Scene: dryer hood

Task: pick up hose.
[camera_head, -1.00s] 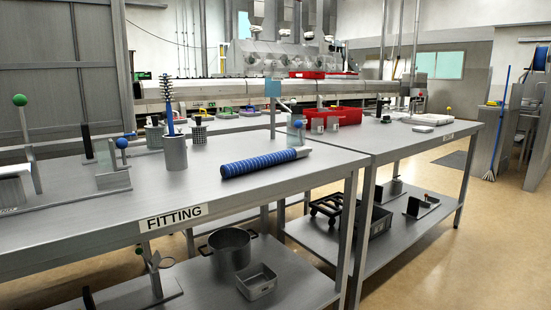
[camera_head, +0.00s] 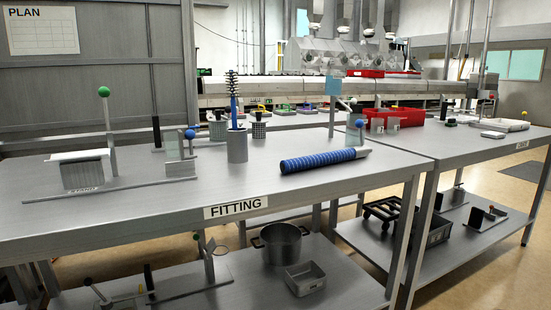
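The hose (camera_head: 318,160) is a blue ribbed tube with a grey metal end at its right. It lies on the steel table (camera_head: 130,212) labelled FITTING, on the right half of the top near the middle of its depth. It points slightly away toward the right. Nothing is holding it. Neither of my grippers shows in the head view.
A metal cup with a brush (camera_head: 237,146) stands left of the hose. A stand with a blue ball (camera_head: 360,124) is behind its right end. A fixture with a green ball (camera_head: 104,92) is at the left. A second table (camera_head: 460,140) with red bins (camera_head: 395,118) adjoins at right.

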